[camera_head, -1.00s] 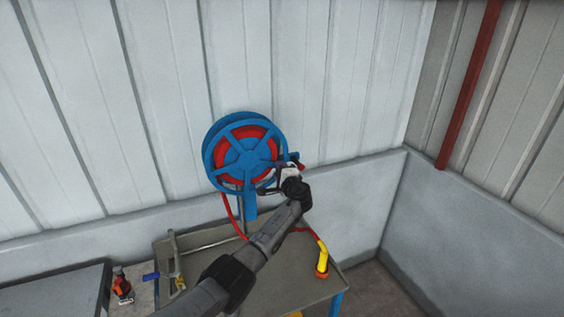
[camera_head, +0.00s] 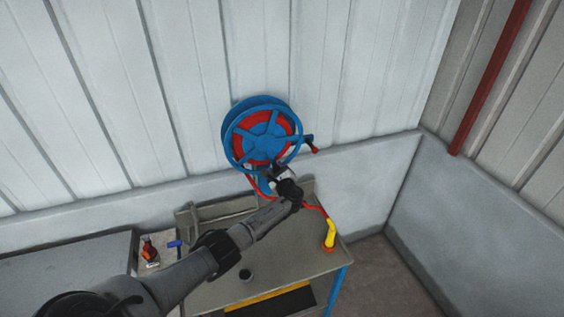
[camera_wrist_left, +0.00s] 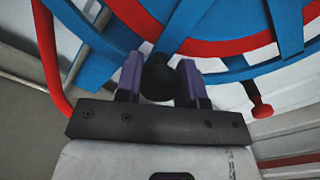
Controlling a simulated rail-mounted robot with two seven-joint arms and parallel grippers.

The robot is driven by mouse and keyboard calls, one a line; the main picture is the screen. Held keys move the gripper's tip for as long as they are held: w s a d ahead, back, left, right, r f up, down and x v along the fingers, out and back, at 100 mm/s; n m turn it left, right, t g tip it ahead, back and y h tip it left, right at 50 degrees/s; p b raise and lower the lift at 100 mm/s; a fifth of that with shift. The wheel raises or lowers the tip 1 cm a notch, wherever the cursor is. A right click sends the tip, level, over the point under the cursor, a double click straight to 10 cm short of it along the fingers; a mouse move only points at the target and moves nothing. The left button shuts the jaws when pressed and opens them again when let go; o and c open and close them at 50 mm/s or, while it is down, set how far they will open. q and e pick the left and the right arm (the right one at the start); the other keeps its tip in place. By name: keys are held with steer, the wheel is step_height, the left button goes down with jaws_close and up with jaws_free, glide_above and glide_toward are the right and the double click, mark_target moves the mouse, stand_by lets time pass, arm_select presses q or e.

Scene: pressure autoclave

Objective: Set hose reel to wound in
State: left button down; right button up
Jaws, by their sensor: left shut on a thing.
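The hose reel (camera_head: 262,136) is a blue spoked wheel on the wall, with red hose wound inside its rim. My left gripper (camera_head: 272,172) is at the reel's lower edge. In the left wrist view, its purple fingers (camera_wrist_left: 160,80) are shut on a black knob (camera_wrist_left: 160,73) in front of the blue rim. Red hose (camera_head: 313,208) runs from below the reel, partly hidden behind my arm, to a yellow nozzle (camera_head: 330,232) at the table's right edge. My right gripper is not in view.
A short lever with a red tip (camera_head: 315,150) sticks out right of the reel, and its red knob shows in the left wrist view (camera_wrist_left: 262,110). The table (camera_head: 215,292) stands below. A red-and-black tool (camera_head: 149,251) lies at left. Walls close off the back and right.

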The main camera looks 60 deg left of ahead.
arm_select(q)
steer(key=shift+s+a+f+m+p, duration=0.15)
steer(key=shift+s+m+p, duration=0.35)
steer(key=shift+s+m, duration=0.2)
steer(key=c, duration=0.8)
jaws_free()
steer(key=shift+o, duration=0.2)
steer(key=shift+d, duration=0.35)
steer(key=v, duration=1.3)
steer(key=shift+s, duration=0.2)
